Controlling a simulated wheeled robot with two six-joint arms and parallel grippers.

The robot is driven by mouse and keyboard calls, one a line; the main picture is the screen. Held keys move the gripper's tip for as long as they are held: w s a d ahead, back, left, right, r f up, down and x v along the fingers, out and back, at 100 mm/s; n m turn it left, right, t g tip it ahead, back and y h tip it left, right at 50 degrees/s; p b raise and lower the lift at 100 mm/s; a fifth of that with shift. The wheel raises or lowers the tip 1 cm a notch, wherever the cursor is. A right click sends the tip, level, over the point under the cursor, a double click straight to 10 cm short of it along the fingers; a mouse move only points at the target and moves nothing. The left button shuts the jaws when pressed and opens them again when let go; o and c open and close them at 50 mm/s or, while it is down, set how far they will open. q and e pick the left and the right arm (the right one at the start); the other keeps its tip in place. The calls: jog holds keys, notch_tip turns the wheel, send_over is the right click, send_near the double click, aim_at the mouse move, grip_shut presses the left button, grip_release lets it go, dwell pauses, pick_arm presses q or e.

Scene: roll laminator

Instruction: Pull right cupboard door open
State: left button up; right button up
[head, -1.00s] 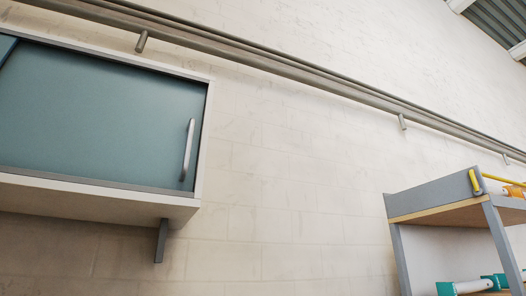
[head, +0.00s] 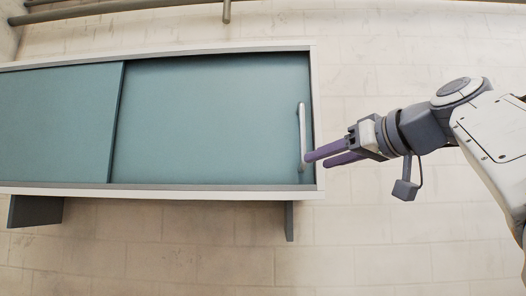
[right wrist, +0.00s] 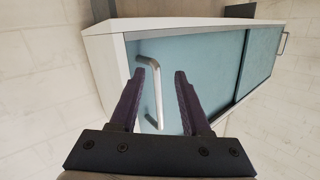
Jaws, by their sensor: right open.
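The wall cupboard (head: 200,189) has two teal sliding doors in a white frame. The right cupboard door (head: 210,115) is closed against the right side of the frame. Its upright metal handle (head: 302,130) is near that door's right edge. My right gripper (head: 316,159) is open, with purple fingers pointing left at the lower part of the handle. In the right wrist view the handle (right wrist: 157,90) shows between the two open fingers (right wrist: 159,75); I cannot tell whether either touches it. My left gripper is out of view.
The left door (head: 60,125) sits beside the right one, and its handle (right wrist: 282,43) shows in the right wrist view. Brackets (head: 289,220) are under the cupboard. A pipe (head: 120,8) runs along the wall above. The wall right of the cupboard is bare.

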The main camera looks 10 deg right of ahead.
jog(key=t, duration=0.2)
send_near(304, 129)
jog(key=n, duration=0.1)
jog(key=p+x, duration=0.5)
jog(key=x, duration=0.4)
jog(key=shift+x, duration=0.85)
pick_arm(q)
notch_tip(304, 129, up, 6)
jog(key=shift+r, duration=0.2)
pick_arm(e)
jog(key=shift+f, duration=0.1)
grip_shut()
